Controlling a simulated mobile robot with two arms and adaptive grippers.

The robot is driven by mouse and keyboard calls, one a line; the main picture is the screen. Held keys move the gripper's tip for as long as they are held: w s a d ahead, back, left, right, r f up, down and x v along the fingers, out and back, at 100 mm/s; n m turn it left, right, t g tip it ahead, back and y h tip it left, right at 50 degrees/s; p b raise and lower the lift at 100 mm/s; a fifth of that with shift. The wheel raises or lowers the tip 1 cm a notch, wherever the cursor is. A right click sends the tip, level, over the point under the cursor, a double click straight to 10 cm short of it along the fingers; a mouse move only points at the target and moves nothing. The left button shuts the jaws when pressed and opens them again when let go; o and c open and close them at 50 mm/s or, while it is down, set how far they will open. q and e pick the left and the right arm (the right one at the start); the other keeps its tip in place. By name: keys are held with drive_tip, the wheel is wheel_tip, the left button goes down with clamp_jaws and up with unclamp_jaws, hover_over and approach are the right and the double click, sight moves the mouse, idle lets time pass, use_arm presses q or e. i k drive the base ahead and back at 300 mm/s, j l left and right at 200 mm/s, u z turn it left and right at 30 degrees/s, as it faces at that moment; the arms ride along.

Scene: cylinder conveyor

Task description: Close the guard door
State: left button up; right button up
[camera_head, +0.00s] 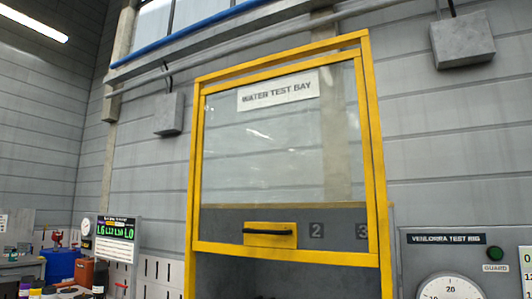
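The guard door (280,140) is a clear panel in a yellow frame, with a "WATER TEST BAY" sign (278,92) near its top. It sits inside a taller yellow outer frame (377,160). A black bar handle (268,232) on a yellow plate is at the door's lower edge. The door's bottom rail (285,254) is raised, and a dark opening (285,276) shows below it. How far the opening reaches down is cut off by the picture's edge. Neither of my grippers is in view.
A grey test rig panel (445,255) with a dial (450,288) and a "GUARD" lamp (495,254) stands at the right. At the lower left are a lit display (115,230), a blue box (60,264) and several bottles. Grey wall boxes hang above.

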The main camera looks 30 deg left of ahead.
sight(278, 241)
drive_tip(key=u, duration=0.85)
